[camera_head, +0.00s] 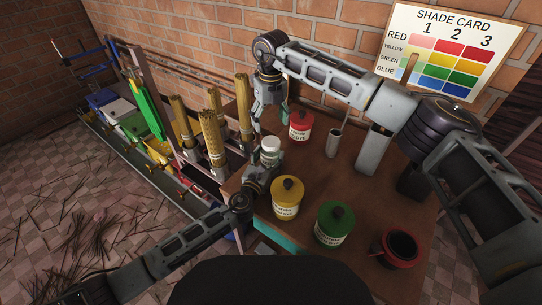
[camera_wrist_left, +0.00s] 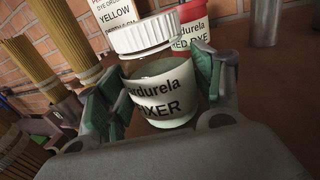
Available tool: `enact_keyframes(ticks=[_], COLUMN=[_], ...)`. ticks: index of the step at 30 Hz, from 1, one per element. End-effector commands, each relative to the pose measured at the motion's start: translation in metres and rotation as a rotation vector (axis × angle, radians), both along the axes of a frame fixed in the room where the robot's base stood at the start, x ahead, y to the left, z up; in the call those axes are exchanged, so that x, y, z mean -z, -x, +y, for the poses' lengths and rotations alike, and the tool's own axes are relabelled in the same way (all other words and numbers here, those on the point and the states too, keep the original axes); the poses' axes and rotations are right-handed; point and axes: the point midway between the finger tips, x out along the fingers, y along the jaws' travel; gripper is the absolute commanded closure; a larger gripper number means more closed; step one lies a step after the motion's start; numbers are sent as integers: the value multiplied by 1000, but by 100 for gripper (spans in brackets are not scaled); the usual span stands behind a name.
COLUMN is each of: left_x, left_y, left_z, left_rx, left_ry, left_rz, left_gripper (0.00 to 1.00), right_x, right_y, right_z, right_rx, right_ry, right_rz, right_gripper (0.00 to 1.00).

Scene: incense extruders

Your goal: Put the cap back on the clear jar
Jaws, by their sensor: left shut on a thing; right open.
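The clear jar (camera_wrist_left: 165,100) has a white label reading FIXER and greenish contents. My left gripper (camera_head: 266,160) is shut around its body; in the left wrist view the green-padded fingers (camera_wrist_left: 160,88) press on both sides. The ribbed white cap (camera_wrist_left: 143,36) is over the jar's mouth, with clear jar wall showing below it. It also shows in the head view (camera_head: 270,143). I cannot tell whether it is fully seated. My right gripper (camera_head: 269,118) is open and empty above the cap, pointing down, apart from it.
A red dye jar (camera_head: 300,126) stands behind, right of the cap. Yellow (camera_head: 287,197) and green (camera_head: 335,222) jars stand nearer. An open dark-filled red pot (camera_head: 398,247) and a metal cup (camera_head: 334,142) are to the right. Incense bundles (camera_head: 211,138) stand left.

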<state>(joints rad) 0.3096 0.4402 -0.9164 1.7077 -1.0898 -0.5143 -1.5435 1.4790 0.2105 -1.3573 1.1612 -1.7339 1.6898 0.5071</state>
Motion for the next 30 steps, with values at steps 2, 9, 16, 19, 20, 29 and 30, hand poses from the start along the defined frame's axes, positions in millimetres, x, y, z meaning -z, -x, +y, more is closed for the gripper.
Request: enact_keyframes(ticks=[2,9,16,19,20,29,30], left_x=[0,0,0,0,0,0,0], left_y=[0,0,0,0,0,0,0], left_z=[0,0,0,0,0,0,0], left_rx=[0,0,0,0,0,0,0], left_ry=[0,0,0,0,0,0,0], left_rz=[0,0,0,0,0,0,0], left_gripper=[100,100,100,100,100,100,100], right_x=[0,0,0,0,0,0,0], right_y=[0,1,2,2,2,3,3], right_z=[0,-1,-2,-2,-3,-3,-3], right_rx=[-62,-255,-442,-522,-546,-781,-806], right_ry=[2,8,13,15,15,19,19], right_rz=[1,3,4,5,5,6,5], right_gripper=[27,27,27,27,27,27,27])
